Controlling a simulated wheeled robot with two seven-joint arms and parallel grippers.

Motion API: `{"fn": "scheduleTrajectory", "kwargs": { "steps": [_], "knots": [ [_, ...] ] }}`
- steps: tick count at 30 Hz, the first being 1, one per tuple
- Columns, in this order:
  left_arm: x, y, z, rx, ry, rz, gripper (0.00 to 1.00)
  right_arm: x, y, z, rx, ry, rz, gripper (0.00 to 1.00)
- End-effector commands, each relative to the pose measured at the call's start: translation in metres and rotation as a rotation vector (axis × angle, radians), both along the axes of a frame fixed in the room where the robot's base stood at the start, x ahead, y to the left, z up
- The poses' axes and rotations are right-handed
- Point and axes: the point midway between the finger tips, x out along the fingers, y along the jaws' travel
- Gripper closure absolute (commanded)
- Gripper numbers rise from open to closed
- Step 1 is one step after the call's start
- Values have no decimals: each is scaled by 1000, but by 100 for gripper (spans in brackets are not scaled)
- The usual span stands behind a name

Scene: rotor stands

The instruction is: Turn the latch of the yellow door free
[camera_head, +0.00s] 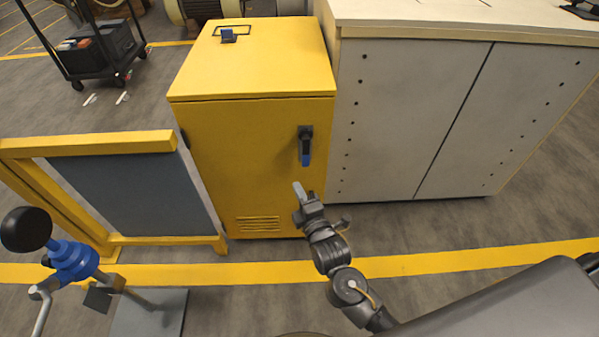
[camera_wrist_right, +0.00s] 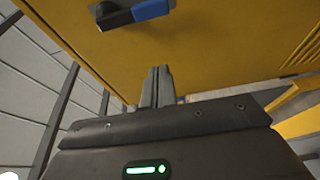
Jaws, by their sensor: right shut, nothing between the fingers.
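The yellow door (camera_head: 228,160) is the front of a yellow cabinet and looks closed. Its latch (camera_head: 305,147) is a dark handle with a blue lower end, hanging straight down near the door's right edge. In the right wrist view the latch (camera_wrist_right: 136,12) shows at the top, its blue end to the right. My right gripper (camera_head: 298,187) is just below the latch in the head view, apart from it. In the right wrist view its two fingers (camera_wrist_right: 157,72) are together, with nothing between them. My left gripper is not in view.
A yellow-framed barrier with a dark panel (camera_head: 130,192) stands left of the cabinet. A large grey cabinet (camera_head: 430,120) stands close on the right. A blue object (camera_head: 228,36) sits on the yellow cabinet's top. A black-and-blue device (camera_head: 72,258) stands at lower left.

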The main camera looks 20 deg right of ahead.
Motion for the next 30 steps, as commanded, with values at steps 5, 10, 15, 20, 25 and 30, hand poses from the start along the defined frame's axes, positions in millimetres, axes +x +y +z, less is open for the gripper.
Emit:
{"fn": "scheduleTrajectory", "kwargs": {
  "steps": [5,10,15,20,25,30],
  "knots": [
    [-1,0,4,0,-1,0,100,0,0,5,-8,-12,-1,100],
    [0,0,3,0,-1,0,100,0,0,5,-7,-11,-1,100],
    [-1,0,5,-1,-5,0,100,9,1,3,-7,-10,-1,100],
    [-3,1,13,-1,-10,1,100,34,3,4,-7,-13,-2,100],
    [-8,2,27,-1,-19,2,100,71,6,3,-7,-12,-1,100],
    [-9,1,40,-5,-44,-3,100,103,9,3,-7,-11,-1,100]
  ]
}}
